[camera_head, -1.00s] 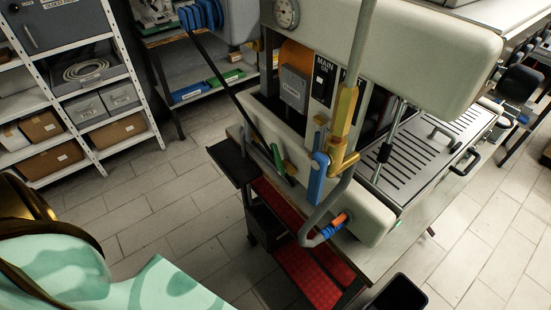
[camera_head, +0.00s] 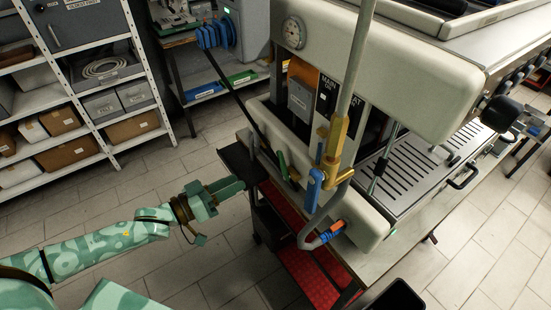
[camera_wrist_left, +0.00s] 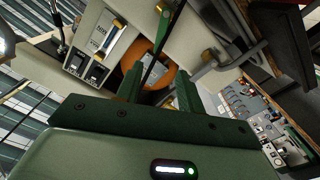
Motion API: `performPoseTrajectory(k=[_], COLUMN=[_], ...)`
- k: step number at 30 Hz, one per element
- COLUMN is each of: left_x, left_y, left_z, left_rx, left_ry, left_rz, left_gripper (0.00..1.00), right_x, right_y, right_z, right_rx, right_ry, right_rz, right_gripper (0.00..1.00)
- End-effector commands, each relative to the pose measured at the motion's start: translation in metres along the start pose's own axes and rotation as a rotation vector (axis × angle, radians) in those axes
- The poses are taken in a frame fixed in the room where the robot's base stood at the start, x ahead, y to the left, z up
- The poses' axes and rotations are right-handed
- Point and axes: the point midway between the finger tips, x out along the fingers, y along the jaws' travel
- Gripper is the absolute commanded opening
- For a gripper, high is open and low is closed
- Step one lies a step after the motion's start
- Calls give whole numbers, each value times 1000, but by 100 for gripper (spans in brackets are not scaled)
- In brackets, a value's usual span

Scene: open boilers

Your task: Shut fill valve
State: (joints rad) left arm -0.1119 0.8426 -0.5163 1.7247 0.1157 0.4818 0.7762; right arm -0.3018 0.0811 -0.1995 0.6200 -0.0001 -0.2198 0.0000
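Several valve parts sit at the left end of the boiler machine. In the head view a blue lever (camera_head: 315,187) hangs upright beside a yellow valve body (camera_head: 335,140) on a grey pipe. A green lever (camera_head: 283,164) sits left of it, low on the machine. I cannot tell which is the fill valve. My left gripper (camera_head: 238,186) is left of these levers, apart from them, pointing right. The left wrist view shows its two green fingers (camera_wrist_left: 158,88) spread with nothing gripped between them. My right gripper is out of view.
A dark ledge (camera_head: 236,163) juts from the machine near my left gripper. A red perforated shelf (camera_head: 310,273) lies below. A black hose runs diagonally to the green lever's area. A white shelf rack (camera_head: 148,85) stands at the left. The tiled floor (camera_head: 180,270) is open.

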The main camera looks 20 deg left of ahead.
Motion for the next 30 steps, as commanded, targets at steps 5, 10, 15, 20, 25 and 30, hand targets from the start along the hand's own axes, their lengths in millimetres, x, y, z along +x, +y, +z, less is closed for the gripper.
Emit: performPoseTrajectory(k=[5, 10, 15, 20, 25, 30], left_x=[42, 86, 122, 141, 148, 148], left_y=[1, 0, 0, -1, -1, -1], left_z=[-2, -1, 0, 1, 1, 1], left_rx=[4, 5, 5, 5, 6, 6], left_ry=[4, 3, 1, -1, -2, -2], left_rz=[2, 1, 0, -2, -3, -3], left_gripper=[38, 38, 38, 38, 38, 38], right_x=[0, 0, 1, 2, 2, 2], right_y=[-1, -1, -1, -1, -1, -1], right_z=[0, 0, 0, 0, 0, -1], right_rx=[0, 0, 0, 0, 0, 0], right_ry=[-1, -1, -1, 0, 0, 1], right_rz=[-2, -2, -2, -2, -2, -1], right_gripper=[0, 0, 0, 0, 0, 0])
